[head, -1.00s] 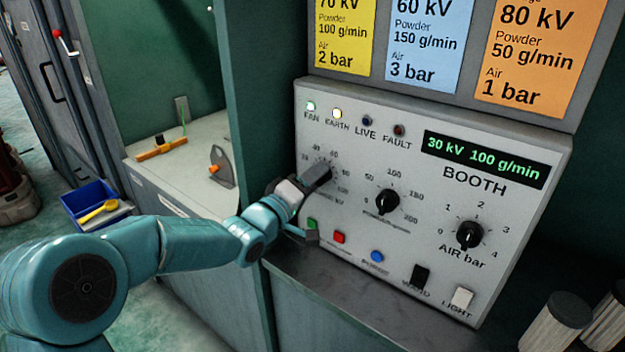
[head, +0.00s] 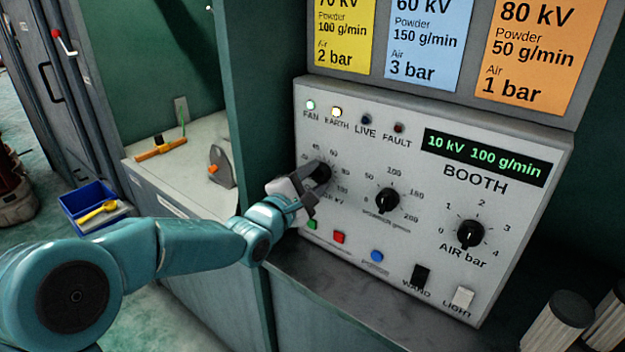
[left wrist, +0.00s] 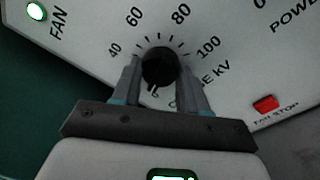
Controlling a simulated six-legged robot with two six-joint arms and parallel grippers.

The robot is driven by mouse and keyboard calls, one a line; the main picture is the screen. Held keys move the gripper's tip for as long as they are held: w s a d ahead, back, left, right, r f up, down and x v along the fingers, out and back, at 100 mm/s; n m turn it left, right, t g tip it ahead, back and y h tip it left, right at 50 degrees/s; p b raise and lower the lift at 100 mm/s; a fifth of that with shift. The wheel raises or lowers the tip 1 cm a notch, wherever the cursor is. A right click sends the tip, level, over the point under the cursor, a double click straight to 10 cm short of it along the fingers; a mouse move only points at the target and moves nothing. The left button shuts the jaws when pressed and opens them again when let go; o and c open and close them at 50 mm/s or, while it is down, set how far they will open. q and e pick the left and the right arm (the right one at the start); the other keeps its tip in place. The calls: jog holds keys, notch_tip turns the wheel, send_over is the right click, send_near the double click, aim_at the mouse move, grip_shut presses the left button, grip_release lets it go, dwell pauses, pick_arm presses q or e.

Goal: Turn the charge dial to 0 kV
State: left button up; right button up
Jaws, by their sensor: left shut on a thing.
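The charge dial (head: 318,172) is a black knob at the left of the booth panel, partly hidden by my left gripper in the head view. In the left wrist view the dial (left wrist: 160,68) sits between the two fingers, with scale marks 40 to 100 around it. My left gripper (head: 308,187) is shut on the dial; it also shows in the left wrist view (left wrist: 163,85). The green display (head: 487,159) reads 10 kV and 100 g/min. My right gripper is not in view.
The powder dial (head: 387,200) and air dial (head: 470,234) stand to the right on the panel. A green button (head: 312,223) and a red button (head: 338,237) lie just below my gripper. A steel ledge (head: 345,305) runs under the panel.

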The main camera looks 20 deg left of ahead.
pick_arm(q)
jog(key=shift+d+n, duration=0.1)
jog(key=shift+n, duration=1.6)
jog(key=o, duration=1.1)
jog(key=shift+c, duration=0.2)
jog(key=shift+s, duration=0.25)
jog(key=r+b+v, duration=0.1)
jog(key=v, duration=1.4)
jog(key=shift+s+f, duration=0.2)
jog(key=shift+s, duration=0.2)
